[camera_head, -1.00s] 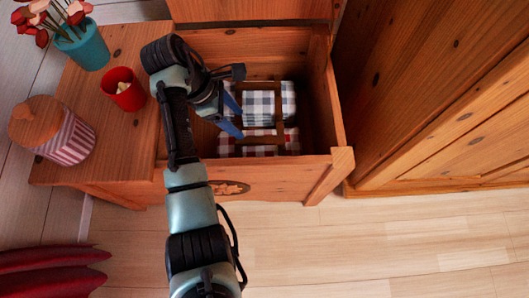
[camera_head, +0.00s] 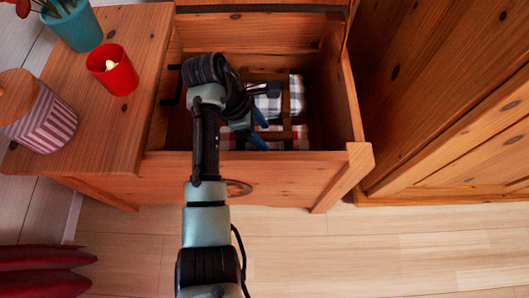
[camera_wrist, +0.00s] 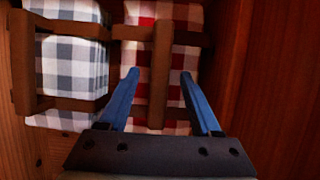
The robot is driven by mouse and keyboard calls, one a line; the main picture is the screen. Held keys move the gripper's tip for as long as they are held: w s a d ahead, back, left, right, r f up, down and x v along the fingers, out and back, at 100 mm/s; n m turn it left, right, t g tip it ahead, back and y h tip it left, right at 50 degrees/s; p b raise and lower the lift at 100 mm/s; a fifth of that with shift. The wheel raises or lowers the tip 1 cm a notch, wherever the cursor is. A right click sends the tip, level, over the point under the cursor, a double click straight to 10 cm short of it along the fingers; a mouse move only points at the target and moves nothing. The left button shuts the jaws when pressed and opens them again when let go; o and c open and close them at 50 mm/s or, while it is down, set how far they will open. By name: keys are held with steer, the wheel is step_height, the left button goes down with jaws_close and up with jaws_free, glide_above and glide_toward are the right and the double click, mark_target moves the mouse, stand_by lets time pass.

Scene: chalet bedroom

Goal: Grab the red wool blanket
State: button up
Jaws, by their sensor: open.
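The red wool blanket (camera_wrist: 178,65) is red-and-white checked and folded, with a brown strap or handle around it. It lies inside the wooden chest, beside a grey-and-white checked blanket (camera_wrist: 72,70) with a similar brown strap. In the head view the red blanket (camera_head: 300,137) shows only in part, behind my arm and near the chest's front wall. My gripper (camera_wrist: 160,75) is open, its blue fingers apart over the red blanket, with the brown strap between them in the picture. I cannot tell whether the fingers touch the blanket. My gripper also shows inside the chest in the head view (camera_head: 261,130).
The open wooden chest (camera_head: 290,178) has walls close around my gripper. A side top at left holds a red cup (camera_head: 112,70), a teal pot (camera_head: 75,27) and a striped jar (camera_head: 42,125). A wooden cabinet (camera_head: 460,110) stands at right.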

steer(key=shift+b+x, duration=0.35)
steer(key=shift+x, duration=0.6)
steer(key=shift+r, duration=0.1)
steer(key=shift+f+p, duration=0.3)
steer(key=shift+p, duration=0.4)
jaws_close()
stand_by(0.8)
steer(key=shift+r, duration=0.1)
stand_by(0.4)
